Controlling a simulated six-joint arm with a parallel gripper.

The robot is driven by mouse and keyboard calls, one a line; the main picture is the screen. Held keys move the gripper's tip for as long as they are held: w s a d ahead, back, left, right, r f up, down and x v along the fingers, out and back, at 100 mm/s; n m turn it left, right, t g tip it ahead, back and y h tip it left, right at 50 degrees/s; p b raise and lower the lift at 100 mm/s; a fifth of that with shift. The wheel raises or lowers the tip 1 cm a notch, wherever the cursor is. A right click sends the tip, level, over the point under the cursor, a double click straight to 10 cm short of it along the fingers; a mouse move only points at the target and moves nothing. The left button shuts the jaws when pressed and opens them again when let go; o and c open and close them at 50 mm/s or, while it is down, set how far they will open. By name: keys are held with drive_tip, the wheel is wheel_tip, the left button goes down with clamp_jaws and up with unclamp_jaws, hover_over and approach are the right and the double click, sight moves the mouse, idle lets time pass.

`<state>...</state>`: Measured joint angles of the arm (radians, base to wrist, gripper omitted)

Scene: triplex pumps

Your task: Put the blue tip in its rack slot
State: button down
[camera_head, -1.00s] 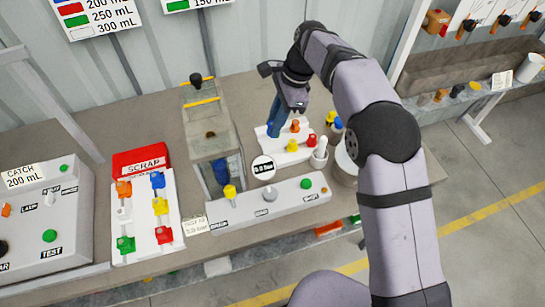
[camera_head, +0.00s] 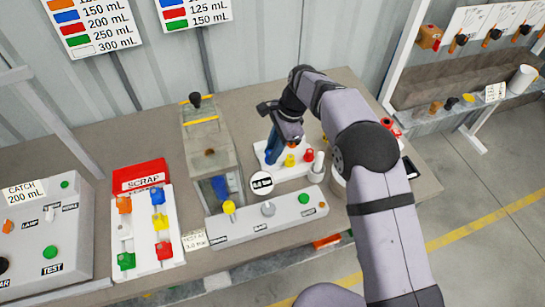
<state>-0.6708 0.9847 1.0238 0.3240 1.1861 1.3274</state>
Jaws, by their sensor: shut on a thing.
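My gripper (camera_head: 271,157) points down at the left end of a small white rack (camera_head: 265,172). It is shut, and blue shows between and along its fingers. The blue tip itself cannot be told apart clearly from the fingers. A yellow tip (camera_head: 290,160) and a red tip (camera_head: 309,156) stand in the rack to the right of the gripper. An orange tip (camera_head: 295,144) is partly hidden behind my gripper. The slot under the fingers is hidden.
A grey console with a yellow knob (camera_head: 229,207) and a green button (camera_head: 303,199) stands in front of the rack. A clear tank (camera_head: 208,150) is to the left. A white board (camera_head: 142,245) with coloured fittings and a red scrap bin (camera_head: 139,174) are further left.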

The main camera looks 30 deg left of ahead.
drive_tip(key=shift+f+p, duration=0.6)
drive_tip(key=shift+f, duration=1.3)
drive_tip(key=shift+f, duration=0.4)
drive_tip(key=c, duration=1.6)
unclamp_jaws()
drive_tip(key=shift+r, duration=0.45)
drive_tip(key=b+v, duration=0.3)
drive_tip(key=v, duration=0.9)
drive_tip(key=shift+d, duration=0.1)
